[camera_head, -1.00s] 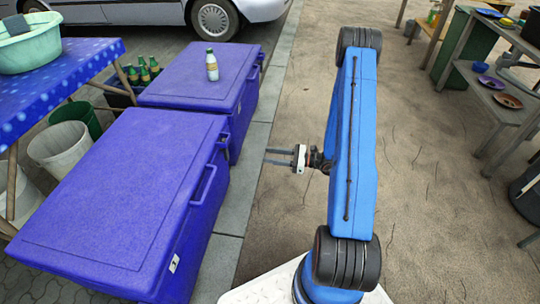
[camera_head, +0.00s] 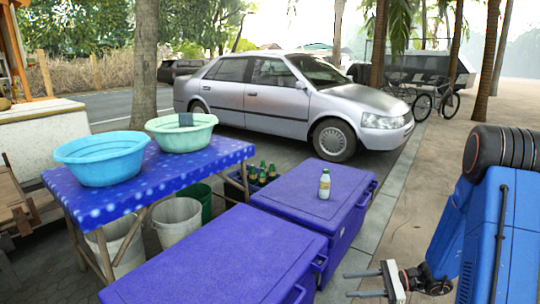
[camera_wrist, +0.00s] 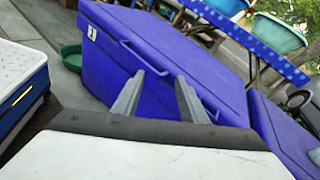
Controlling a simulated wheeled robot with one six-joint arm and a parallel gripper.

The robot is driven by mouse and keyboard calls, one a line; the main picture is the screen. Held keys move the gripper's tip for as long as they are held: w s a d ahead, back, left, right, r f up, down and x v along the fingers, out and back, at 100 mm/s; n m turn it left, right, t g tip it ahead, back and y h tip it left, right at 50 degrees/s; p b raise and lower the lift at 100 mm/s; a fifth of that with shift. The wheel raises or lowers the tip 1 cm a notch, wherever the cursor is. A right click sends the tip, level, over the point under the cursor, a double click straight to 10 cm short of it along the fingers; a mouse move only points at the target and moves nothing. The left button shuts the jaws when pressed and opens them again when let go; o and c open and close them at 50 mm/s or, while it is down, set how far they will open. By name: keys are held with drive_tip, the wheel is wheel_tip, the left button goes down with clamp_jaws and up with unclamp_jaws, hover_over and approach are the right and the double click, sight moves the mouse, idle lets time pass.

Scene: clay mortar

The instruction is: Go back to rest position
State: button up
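My gripper (camera_head: 366,284) is at the lower right in the head view, to the right of the blue coolers. Its two grey fingers are apart with nothing between them. In the wrist view my gripper (camera_wrist: 155,92) also shows open fingers, with the side of a blue cooler (camera_wrist: 125,68) beyond them. My blue arm is folded at the right edge of the head view.
A bottle (camera_head: 325,184) stands on the far cooler (camera_head: 290,192); the near cooler (camera_head: 220,262) is in front. A table (camera_head: 150,180) at left holds two basins (camera_head: 100,158). A silver car (camera_head: 270,88) is parked behind. Pavement right of the coolers is clear.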

drive_tip(key=s+a+r+n+g+h, duration=0.45)
drive_tip(key=s+r+n+h, duration=0.35)
drive_tip(key=s+r, duration=0.55)
drive_tip(key=s+d+r+n+t+h, duration=0.2)
drive_tip(key=s+r+n+t+h, duration=0.1)
drive_tip(key=s, duration=0.3)
drive_tip(key=s+d+r+n+t+h, duration=0.3)
drive_tip(key=s+r+n+t+h, duration=0.1)
drive_tip(key=s+r+n, duration=0.1)
drive_tip(key=shift+s+d+r, duration=0.15)
drive_tip(key=shift+s+d, duration=0.2)
drive_tip(key=shift+s, duration=0.45)
